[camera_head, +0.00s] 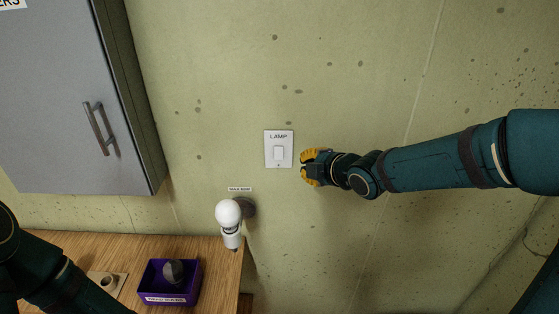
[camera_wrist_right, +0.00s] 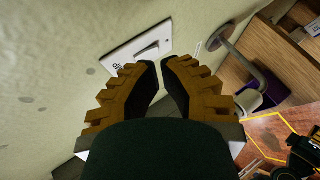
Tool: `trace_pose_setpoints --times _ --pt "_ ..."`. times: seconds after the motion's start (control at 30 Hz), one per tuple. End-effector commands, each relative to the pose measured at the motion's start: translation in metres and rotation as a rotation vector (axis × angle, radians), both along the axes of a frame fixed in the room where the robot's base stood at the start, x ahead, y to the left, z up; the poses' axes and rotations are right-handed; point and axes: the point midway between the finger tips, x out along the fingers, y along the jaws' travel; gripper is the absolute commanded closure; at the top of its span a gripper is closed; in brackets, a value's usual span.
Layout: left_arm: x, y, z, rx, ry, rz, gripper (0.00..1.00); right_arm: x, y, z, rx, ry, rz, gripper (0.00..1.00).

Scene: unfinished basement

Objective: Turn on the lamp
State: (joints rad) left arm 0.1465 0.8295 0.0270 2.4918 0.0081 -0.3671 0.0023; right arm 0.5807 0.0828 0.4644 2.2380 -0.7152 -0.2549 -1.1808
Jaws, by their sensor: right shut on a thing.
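A white wall switch (camera_head: 279,153) labelled "LAMP" is on the green wall in the middle of the head view. It also shows in the right wrist view (camera_wrist_right: 147,51), just beyond my fingertips. My right gripper (camera_head: 306,167) is just right of the switch, with its yellow-backed fingers drawn nearly together (camera_wrist_right: 161,64). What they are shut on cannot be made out. Whether they touch the switch is unclear. A white bulb (camera_head: 228,213) stands in a fitting on a round dark wall mount (camera_head: 247,207) and looks unlit. My left arm enters at lower left; its gripper is out of view.
A grey cabinet (camera_head: 70,100) hangs on the wall at upper left. A wooden table (camera_head: 215,262) below holds a purple box (camera_head: 168,297) with a grey rounded thing inside, and a small block (camera_head: 100,281) with a ring-shaped top. The wall above the switch is clear.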

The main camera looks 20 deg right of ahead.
Motion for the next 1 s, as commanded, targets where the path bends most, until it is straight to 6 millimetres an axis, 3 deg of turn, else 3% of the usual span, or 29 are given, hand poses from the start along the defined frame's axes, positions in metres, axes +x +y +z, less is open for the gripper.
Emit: trace_pose_setpoints --times 0.13,0.5,1.0 --pt "0.000 0.000 0.000 0.000 0.000 0.000 0.01 -0.016 0.001 -0.012 -0.013 -0.137 0.096 1.00" --pt "0.000 0.000 -0.001 0.000 0.000 0.000 0.01 -0.056 0.015 -0.010 0.018 -0.380 0.250 1.00" --pt "0.000 0.000 -0.001 0.000 0.000 0.000 0.01 -0.057 0.018 -0.008 0.023 -0.402 0.261 1.00"
